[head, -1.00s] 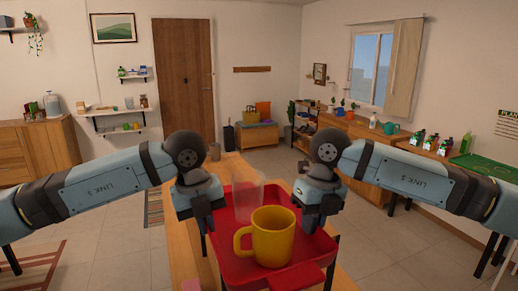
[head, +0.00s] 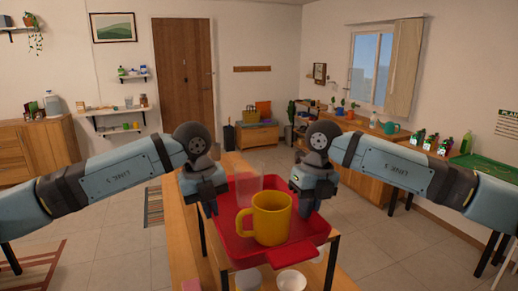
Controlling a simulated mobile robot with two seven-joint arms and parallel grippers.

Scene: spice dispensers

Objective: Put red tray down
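The red tray (head: 236,250) is in the middle of the head view, roughly level above a wooden table (head: 190,240). A yellow mug (head: 268,222) stands upright on it, with a clear glass (head: 247,188) behind the mug. My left gripper (head: 209,205) is at the tray's left rim, and my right gripper (head: 308,205) is at its right rim. Both appear shut on the rims, though the fingertips are partly hidden. The tray's underside is hidden, so contact with a surface below cannot be told.
White cups (head: 290,280) show below the tray's front edge, close under it. Dark table legs show at the right. A shelf unit and a long wooden counter (head: 440,175) with bottles stand farther right. The floor around the table is mostly clear.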

